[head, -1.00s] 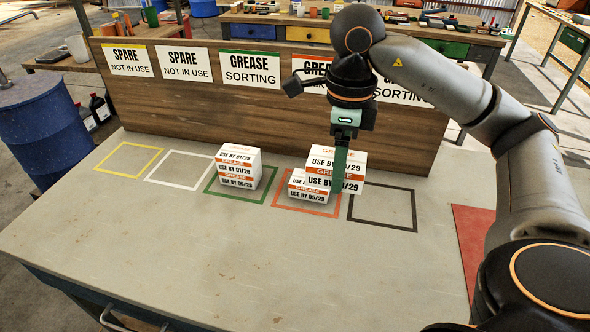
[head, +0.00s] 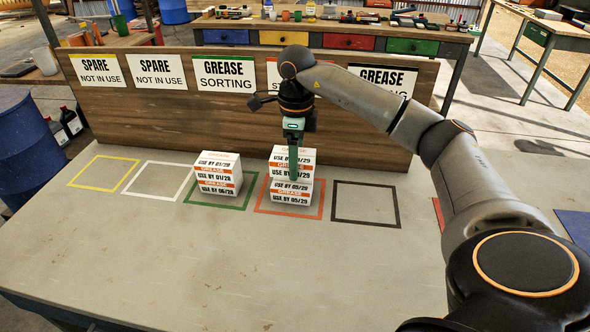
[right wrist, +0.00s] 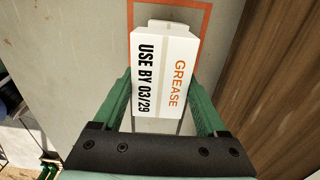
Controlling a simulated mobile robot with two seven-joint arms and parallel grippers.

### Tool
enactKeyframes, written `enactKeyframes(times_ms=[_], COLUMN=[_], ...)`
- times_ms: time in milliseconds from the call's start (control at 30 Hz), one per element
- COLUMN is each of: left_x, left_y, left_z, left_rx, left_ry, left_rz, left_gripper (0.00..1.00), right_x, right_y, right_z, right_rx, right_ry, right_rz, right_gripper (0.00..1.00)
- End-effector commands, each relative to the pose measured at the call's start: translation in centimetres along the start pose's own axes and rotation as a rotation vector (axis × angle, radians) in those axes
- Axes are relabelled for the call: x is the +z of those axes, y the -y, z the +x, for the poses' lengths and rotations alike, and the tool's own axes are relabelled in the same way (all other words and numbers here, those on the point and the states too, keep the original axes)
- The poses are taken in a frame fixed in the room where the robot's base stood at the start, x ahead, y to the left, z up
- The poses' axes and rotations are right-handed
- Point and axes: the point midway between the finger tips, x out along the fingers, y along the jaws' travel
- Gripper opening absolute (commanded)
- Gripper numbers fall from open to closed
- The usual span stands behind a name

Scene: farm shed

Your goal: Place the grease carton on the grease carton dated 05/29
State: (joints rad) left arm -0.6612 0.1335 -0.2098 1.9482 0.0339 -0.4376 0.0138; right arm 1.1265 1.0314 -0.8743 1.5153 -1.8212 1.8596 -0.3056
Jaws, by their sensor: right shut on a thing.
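My right gripper (head: 293,176) is shut on a white and orange grease carton (head: 280,163). In the right wrist view this carton (right wrist: 165,75) reads USE BY 03/29 and sits between the green fingers. In the head view it is upright, directly over the grease carton dated 05/29 (head: 291,198), which stands in the red-orange square. The two look lined up; I cannot tell whether they touch or a thin gap remains. The lower carton's top is hidden. My left gripper is not in view.
A grease stack (head: 218,175) stands in the green square to the left, its lower label reading 06/29. The black square (head: 366,222) to the right is empty, as are the white and yellow squares. A wooden board (head: 150,110) with signs stands behind. The table front is clear.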

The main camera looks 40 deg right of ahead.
Motion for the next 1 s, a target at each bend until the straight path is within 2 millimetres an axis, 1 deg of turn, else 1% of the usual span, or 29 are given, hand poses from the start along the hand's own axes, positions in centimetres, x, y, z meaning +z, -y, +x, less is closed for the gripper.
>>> enactKeyframes(times_ms=[167,300,400,633,767,800,1000], left_x=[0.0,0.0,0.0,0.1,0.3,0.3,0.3], left_y=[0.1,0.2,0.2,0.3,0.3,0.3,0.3], left_z=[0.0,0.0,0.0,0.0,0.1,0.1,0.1], left_rx=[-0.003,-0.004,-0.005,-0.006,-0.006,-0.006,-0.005], left_ry=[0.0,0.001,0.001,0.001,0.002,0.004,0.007], left_rz=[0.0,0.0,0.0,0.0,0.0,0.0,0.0], left_gripper=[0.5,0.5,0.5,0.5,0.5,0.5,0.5], right_x=[0.4,0.3,0.3,0.3,0.3,0.3,0.3], right_y=[0.7,0.7,0.7,0.7,0.7,0.7,0.7], right_z=[1.0,3.0,4.0,4.0,4.4,4.3,4.3], right_rx=[0.002,0.001,0.0,-0.001,-0.001,-0.001,-0.001], right_ry=[0.0,-0.003,-0.001,0.001,0.001,0.001,0.001], right_rz=[0.0,-0.001,-0.001,0.0,0.0,0.0,0.0], right_gripper=[0.14,0.14,0.14,0.14,0.14,0.79,1.0])
